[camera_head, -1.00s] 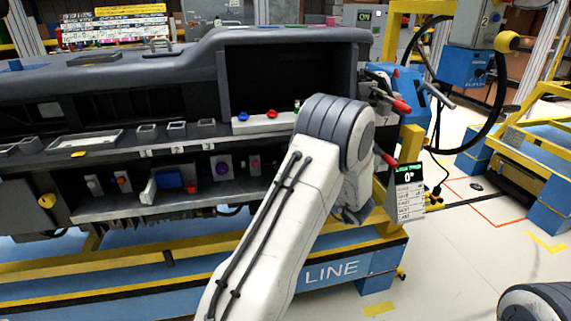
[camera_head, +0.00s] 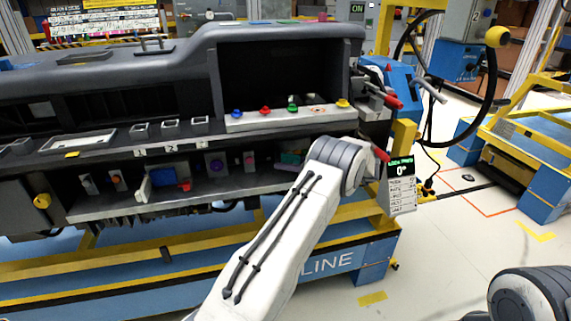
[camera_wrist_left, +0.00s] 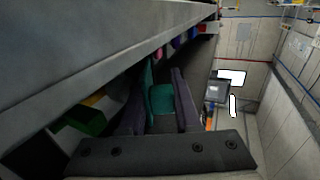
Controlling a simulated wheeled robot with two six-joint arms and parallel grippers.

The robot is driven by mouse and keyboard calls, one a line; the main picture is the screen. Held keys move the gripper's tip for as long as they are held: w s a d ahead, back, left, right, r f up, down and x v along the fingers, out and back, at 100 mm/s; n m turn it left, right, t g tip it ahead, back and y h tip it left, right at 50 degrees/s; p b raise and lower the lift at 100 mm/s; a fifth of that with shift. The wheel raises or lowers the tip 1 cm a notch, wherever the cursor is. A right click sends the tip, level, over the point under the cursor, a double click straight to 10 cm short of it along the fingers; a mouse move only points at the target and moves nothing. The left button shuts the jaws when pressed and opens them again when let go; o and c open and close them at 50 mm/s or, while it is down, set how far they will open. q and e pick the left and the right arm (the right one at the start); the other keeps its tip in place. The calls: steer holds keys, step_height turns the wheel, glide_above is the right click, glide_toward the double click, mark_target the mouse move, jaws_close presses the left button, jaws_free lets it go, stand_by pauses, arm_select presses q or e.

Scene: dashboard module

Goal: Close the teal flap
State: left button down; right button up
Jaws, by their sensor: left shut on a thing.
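The teal flap (camera_wrist_left: 161,99) shows in the left wrist view between the two dark fingers of my left gripper (camera_wrist_left: 160,97). The fingers are shut on it. A thin teal edge runs upward beside the left finger. In the head view a small teal patch (camera_head: 291,158) shows on the lower shelf of the dashboard module, just left of my left arm's grey joint. That joint and the white arm link hide the gripper there. How far the flap stands open cannot be told. My right gripper is out of view.
The dashboard module (camera_head: 120,65) spans the left and middle. A ledge (camera_head: 275,119) with several coloured knobs lies above the lower shelf. Red-handled levers (camera_head: 392,101) and a sign (camera_head: 402,187) stand close right of my left arm. Open floor lies at right.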

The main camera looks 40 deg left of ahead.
arm_select(q)
steer(key=shift+s, duration=0.15)
steer(key=c, duration=0.7)
jaws_free()
steer(key=shift+r, duration=0.1)
